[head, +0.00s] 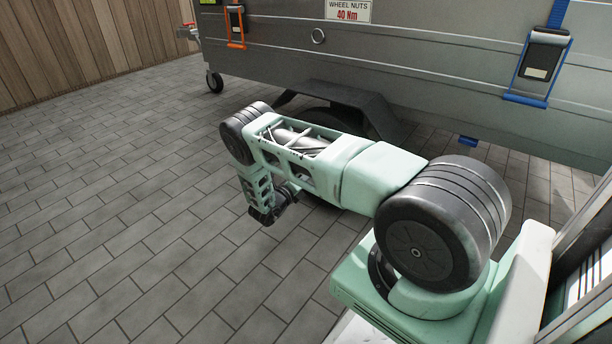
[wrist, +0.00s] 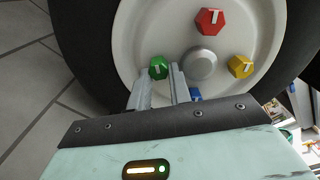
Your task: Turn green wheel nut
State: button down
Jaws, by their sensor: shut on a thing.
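In the wrist view, a white wheel rim (wrist: 190,22) inside a dark tyre (wrist: 86,38) fills the upper part. It has a grey centre hub (wrist: 199,65). The green wheel nut (wrist: 158,68) is left of the hub and has a pale mark on its face. My gripper (wrist: 159,73) has one finger on each side of the green nut and is shut on it. A red nut (wrist: 209,21) is above the hub, and a yellow nut (wrist: 240,66) is to its right. A blue nut (wrist: 195,94) is partly hidden below. In the head view my arm hides the gripper and nuts.
In the head view, a grey trailer (head: 420,80) stands on grey paving (head: 110,210). Its fender (head: 345,100) is over the wheel. A sign (head: 348,10) reads "WHEEL NUTS 40 Nm". Orange (head: 236,30) and blue (head: 538,70) strap buckles are on its side. The paving at left is clear.

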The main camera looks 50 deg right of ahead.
jog(key=shift+m+p, duration=0.5)
jog(key=shift+m, duration=0.6)
jog(key=shift+w+a+f, duration=0.1)
jog(key=c, duration=1.3)
grip_release()
jog(key=shift+s+a+r+p, duration=0.15)
jog(key=shift+a+p, duration=0.9)
jog(key=shift+a, duration=1.85)
jog(key=shift+s+a+p, duration=0.25)
jog(key=shift+a+p, duration=0.75)
jog(key=shift+a, duration=1.85)
jog(key=shift+s+a+r+p, duration=0.15)
jog(key=shift+a+p, duration=0.9)
jog(key=shift+a, duration=1.85)
